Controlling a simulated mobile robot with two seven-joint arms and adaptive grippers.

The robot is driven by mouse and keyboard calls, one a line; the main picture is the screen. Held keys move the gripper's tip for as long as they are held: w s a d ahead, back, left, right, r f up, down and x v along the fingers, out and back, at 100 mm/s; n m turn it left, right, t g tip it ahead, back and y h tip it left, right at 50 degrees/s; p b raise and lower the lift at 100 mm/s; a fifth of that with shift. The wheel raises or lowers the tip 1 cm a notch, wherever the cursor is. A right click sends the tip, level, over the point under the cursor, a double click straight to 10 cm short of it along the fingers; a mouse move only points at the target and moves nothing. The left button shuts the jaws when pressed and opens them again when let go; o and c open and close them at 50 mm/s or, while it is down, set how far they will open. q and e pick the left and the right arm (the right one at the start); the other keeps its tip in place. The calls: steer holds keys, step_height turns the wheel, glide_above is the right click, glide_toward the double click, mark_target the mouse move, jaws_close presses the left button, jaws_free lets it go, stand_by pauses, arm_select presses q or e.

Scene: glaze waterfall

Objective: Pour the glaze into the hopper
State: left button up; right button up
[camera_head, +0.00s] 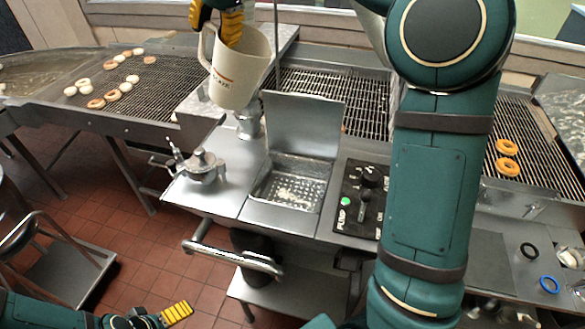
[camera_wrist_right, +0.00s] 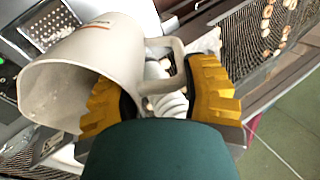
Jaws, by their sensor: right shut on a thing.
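A cream pitcher (camera_head: 240,75) with glaze lettering is in the air at the upper left of centre in the head view. In the right wrist view the pitcher (camera_wrist_right: 80,65) shows its open mouth at left; I cannot tell what is inside. My right gripper (camera_head: 216,20) is shut on the pitcher's handle, also seen in the right wrist view (camera_wrist_right: 163,97). The hopper (camera_head: 290,184), a square metal basin with a perforated bottom and raised lid, is below and right of the pitcher. My left gripper (camera_head: 160,318) is low at the left, partly cut off.
A control panel (camera_head: 361,200) with a green button and black knob is right of the hopper. A metal valve fitting (camera_head: 202,166) stands left of it. Doughnuts lie on the wire conveyor (camera_head: 135,90) at left and on the one at right (camera_head: 507,157). My right arm hides part of the machine.

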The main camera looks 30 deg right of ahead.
steer(key=shift+w+a+f+g, duration=0.1)
steer(key=shift+w+a+g, duration=0.2)
steer(key=shift+w, duration=0.2)
steer(key=shift+w+a+r+g+h, duration=0.1)
steer(key=shift+w+r+g+h, duration=0.15)
steer(key=shift+w+g+h, duration=0.4)
steer(key=shift+w+f+g+h, duration=0.35)
steer(key=shift+w+f+g, duration=0.25)
steer(key=shift+g, duration=0.25)
steer(key=shift+f, duration=0.1)
